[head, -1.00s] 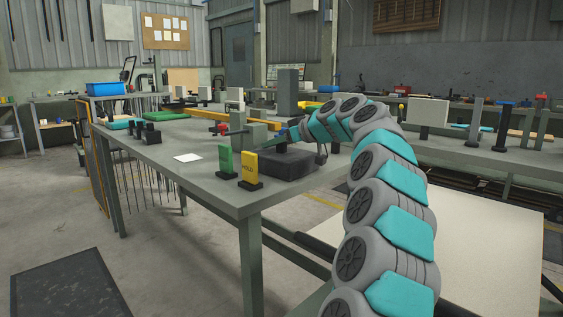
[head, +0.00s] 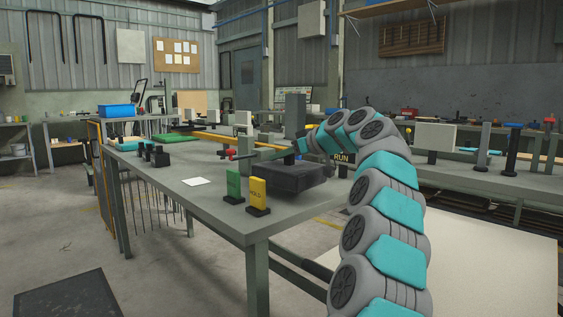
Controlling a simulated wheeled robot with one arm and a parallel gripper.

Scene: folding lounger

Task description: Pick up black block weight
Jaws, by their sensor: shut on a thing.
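The black block weight (head: 285,178) is a wide, dark, low block over the near right part of the workbench (head: 207,208). My gripper (head: 292,156) is above its top, at the end of my teal and grey arm, which comes in from the right. It is shut on the block's top; the fingers are small and partly hidden. The block looks slightly raised and roughly level, though the gap under it is hard to see.
A green sign (head: 234,187) and a yellow HOLD sign (head: 258,194) stand just in front of the block. A red-handled device (head: 238,154) is behind it. A white sheet (head: 197,181) lies to the left, with bare bench around it.

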